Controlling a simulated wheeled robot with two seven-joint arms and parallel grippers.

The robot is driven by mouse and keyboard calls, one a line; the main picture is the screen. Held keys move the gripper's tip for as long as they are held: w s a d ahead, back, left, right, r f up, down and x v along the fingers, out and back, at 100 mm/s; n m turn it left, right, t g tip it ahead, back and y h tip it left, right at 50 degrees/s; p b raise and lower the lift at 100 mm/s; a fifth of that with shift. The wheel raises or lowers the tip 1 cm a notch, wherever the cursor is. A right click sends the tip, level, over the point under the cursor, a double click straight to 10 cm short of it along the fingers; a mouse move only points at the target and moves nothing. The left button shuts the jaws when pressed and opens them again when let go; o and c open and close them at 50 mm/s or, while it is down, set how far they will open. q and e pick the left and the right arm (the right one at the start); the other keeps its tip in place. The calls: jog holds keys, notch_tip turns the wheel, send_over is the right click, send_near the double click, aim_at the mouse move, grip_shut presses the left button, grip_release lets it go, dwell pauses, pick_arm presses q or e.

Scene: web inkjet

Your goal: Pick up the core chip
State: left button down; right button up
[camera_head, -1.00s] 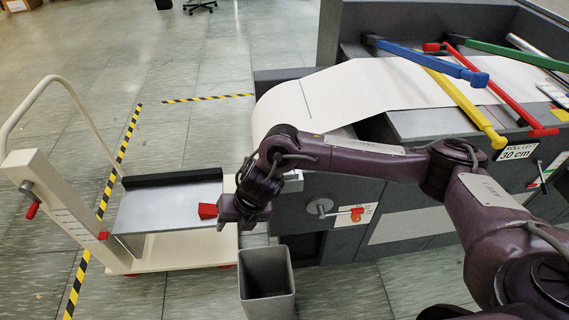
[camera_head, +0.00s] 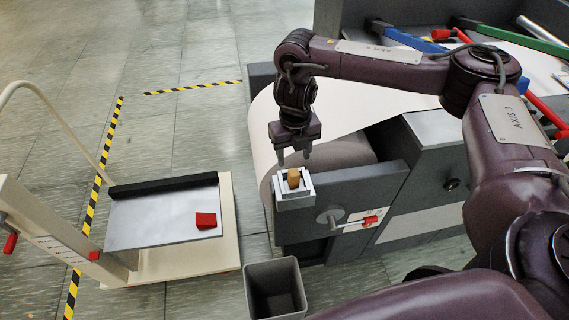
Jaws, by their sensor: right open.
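A small tan-brown block (camera_head: 293,178), which looks like the core chip, sits in a white square holder (camera_head: 307,187) on the near left corner of the grey machine. My right gripper (camera_head: 294,157) points down just above it. Its two fingers are apart, with nothing between them, and the tips are close over the holder. I cannot tell whether a finger touches the block. The lower part of the block is hidden by the holder's rim. My left gripper is not in view.
A cream trolley (camera_head: 226,240) with a metal plate and a red block (camera_head: 205,220) stands left. A grey open bin (camera_head: 274,290) stands below the holder. A white paper web (camera_head: 345,112) curves over a roll behind the gripper. Coloured bars lie at the upper right.

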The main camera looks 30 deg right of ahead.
aim_at(294, 172)
jog(key=shift+f, duration=0.25)
jog(key=f, duration=0.1)
jog(key=s+f, duration=0.1)
jog(key=shift+f, duration=0.35)
jog(key=shift+w+f, duration=0.25)
jog(key=shift+f, duration=1.8)
jog(key=c, duration=0.5)
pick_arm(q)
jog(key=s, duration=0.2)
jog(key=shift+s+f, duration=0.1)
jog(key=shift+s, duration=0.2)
pick_arm(e)
jog(key=c, duration=0.6)
jog(key=shift+o, duration=0.2)
jog(key=shift+w+r, duration=0.1)
